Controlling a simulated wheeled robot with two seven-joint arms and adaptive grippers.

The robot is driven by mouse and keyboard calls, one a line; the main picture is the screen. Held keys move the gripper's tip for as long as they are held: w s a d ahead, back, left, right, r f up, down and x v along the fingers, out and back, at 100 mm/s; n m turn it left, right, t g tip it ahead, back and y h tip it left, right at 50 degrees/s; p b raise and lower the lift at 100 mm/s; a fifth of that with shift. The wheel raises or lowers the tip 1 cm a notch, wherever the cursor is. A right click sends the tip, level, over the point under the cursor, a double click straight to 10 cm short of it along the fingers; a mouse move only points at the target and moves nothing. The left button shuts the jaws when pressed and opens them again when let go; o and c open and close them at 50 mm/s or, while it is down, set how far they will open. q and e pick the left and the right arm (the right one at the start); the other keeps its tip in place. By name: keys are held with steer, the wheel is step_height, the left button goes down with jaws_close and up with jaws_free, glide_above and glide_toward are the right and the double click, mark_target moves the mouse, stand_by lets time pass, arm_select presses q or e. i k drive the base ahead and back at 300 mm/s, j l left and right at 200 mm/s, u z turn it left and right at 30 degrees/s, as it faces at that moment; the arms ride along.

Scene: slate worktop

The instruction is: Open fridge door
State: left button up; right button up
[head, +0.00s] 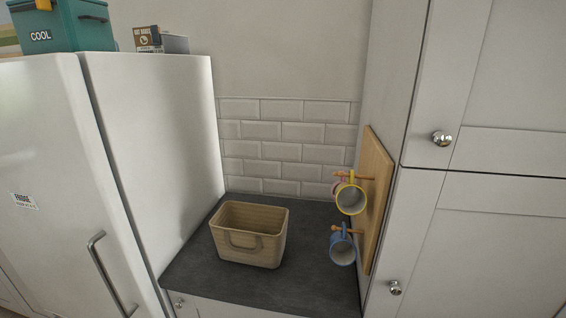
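The white fridge (150,125) stands at the left of the head view. Its door (50,150) faces left and front and looks shut, with a dark seam between door and body. A grey metal bar handle (108,275) runs slanting down near the door's right edge, its lower end close to the bottom of the picture. A small label reading "FRIDGE" (23,201) is on the door. Neither of my grippers is in view.
A slate worktop (310,285) right of the fridge holds a woven basket (245,250). Mugs hang on a wooden board (376,195). White cupboards (490,240) stand at right. A teal cool box (65,28) and small boxes (160,40) are on the fridge.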

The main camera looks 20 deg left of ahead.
mark_target(66, 231)
steer(key=k+j+u, duration=0.1)
steer(key=u, duration=2.35)
steer(key=i+j, duration=0.05)
